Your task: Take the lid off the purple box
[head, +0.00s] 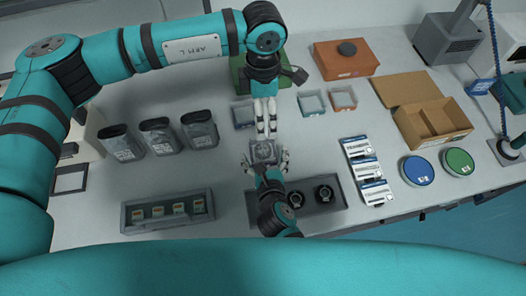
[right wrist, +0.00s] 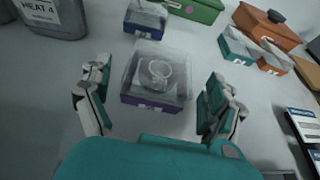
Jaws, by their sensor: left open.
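The purple box (right wrist: 150,104) sits on the table with a clear lid (right wrist: 172,62) on it; a ring-shaped item shows through the lid. In the head view the lidded box (head: 263,152) is at the centre, its purple base hard to make out. My right gripper (right wrist: 157,75) is open, one finger on each side of the box, with gaps visible on both sides in the right wrist view. My left gripper (head: 265,132) is open and empty, pointing toward the box from its far side, fingers close together. Whether it touches the lid cannot be told.
A blue box (right wrist: 145,18) stands just behind the purple box. Teal (head: 311,103) and orange (head: 343,98) boxes stand behind right. Dark containers (head: 158,137) are left. A grey tray (head: 168,211) is front left; another tray (head: 337,202) with round items lies close right of my right gripper.

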